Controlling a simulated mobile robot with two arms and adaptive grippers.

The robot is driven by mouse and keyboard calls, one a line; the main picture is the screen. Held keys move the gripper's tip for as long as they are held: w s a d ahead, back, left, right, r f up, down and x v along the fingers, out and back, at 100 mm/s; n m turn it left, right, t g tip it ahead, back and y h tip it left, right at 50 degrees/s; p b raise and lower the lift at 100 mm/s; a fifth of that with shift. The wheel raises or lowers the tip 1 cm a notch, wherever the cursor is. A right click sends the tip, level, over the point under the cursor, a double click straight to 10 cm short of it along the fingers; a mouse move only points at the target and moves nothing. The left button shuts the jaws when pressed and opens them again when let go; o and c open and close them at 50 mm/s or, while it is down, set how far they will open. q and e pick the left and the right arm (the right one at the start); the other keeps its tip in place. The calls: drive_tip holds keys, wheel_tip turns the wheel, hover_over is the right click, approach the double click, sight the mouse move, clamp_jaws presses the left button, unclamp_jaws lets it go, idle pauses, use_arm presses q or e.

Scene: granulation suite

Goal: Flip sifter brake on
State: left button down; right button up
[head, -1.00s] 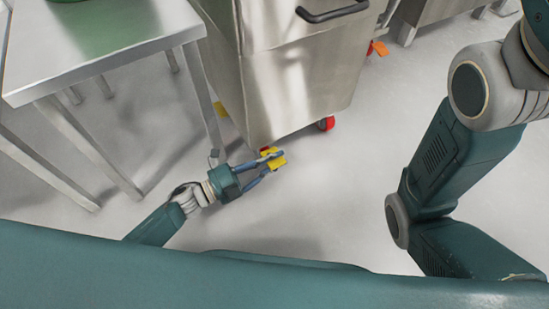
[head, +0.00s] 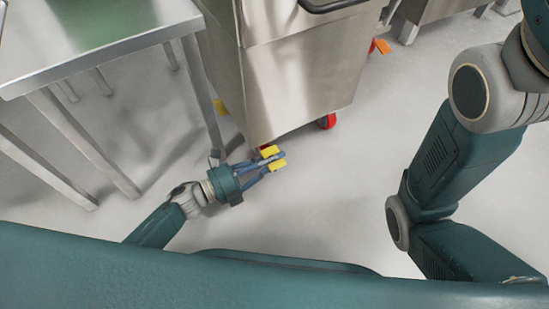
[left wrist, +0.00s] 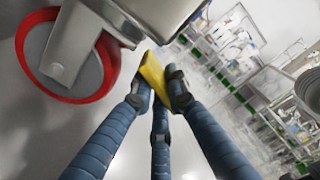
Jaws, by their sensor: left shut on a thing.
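The sifter is a stainless steel cabinet (head: 300,90) on casters with red wheels. Its near caster wheel (left wrist: 68,55) shows large at the upper left of the left wrist view. The yellow brake tab (left wrist: 153,76) sticks out from this caster; in the head view the tab (head: 278,165) shows in two pieces, a finger crossing it. My left gripper (head: 271,161) is low beside the cabinet's near bottom corner, its blue fingers shut on the tab. My right gripper is out of view; only my right arm shows.
A steel table (head: 110,50) stands to the left, its legs close to my left gripper. Another caster wheel (head: 327,122) is at the cabinet's right corner, and an orange tab (head: 382,46) shows farther back. The floor (head: 310,190) in front is clear.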

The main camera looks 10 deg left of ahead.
use_arm(q)
drive_tip(key=shift+f, duration=0.1)
drive_tip(key=c, duration=1.7)
unclamp_jaws()
drive_tip(key=v, duration=1.2)
drive_tip(key=shift+a, duration=0.1)
